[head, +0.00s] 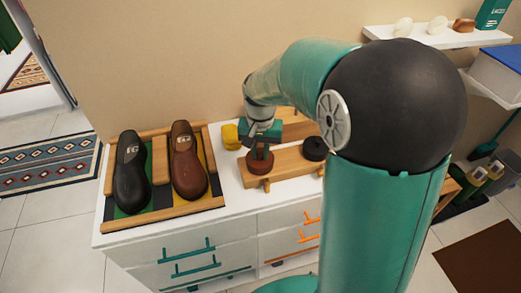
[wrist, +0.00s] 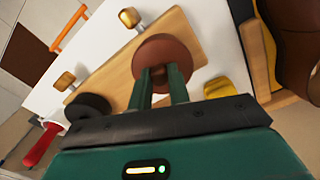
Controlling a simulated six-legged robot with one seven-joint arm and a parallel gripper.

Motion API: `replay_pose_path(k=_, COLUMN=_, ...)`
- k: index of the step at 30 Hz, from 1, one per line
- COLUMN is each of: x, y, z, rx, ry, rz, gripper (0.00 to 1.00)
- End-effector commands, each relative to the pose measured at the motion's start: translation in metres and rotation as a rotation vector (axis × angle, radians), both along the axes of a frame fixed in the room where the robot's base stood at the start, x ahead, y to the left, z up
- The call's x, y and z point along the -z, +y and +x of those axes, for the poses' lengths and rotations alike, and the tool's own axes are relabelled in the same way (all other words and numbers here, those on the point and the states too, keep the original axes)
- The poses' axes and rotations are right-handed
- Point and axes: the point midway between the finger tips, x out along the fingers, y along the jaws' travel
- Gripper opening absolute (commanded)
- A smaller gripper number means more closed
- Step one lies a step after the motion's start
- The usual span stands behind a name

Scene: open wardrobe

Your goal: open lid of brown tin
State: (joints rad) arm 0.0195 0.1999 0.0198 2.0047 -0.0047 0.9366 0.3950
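The brown tin (head: 259,164) is a round, reddish-brown tin on the wooden stand on top of the white cabinet. Its round lid (wrist: 178,50) faces the camera in the wrist view, with a small dark knob (wrist: 158,74) at its middle. My gripper (head: 262,146) reaches down over the tin from above. In the wrist view my gripper's two green fingers (wrist: 160,76) stand close on either side of the knob and look shut on it. The fingers hide part of the lid. I see no gap between lid and tin.
A black tin (head: 315,148) sits to the right on the same wooden stand (head: 290,164). A yellow item (head: 230,137) is close behind on the left. A tray (head: 160,215) with a black and a brown shoe lies left. A red-handled item (wrist: 42,143) shows in the wrist view.

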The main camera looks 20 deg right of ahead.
Motion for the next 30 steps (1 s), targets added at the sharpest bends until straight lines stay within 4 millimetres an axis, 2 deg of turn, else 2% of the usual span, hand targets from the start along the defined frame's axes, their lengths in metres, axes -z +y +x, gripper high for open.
replay_pose_path(k=1, x=0.0, y=0.0, z=0.0, rx=0.0, ry=0.0, rz=0.0, gripper=0.05)
replay_pose_path(k=2, x=0.0, y=0.0, z=0.0, rx=0.0, ry=0.0, rz=0.0, gripper=0.0)
replay_pose_path(k=14, x=-0.001, y=0.0, z=0.002, rx=0.0, ry=0.026, rz=0.0, gripper=0.0)
replay_pose_path(k=30, x=-0.009, y=-0.001, z=0.011, rx=0.001, ry=0.208, rz=0.0, gripper=0.0)
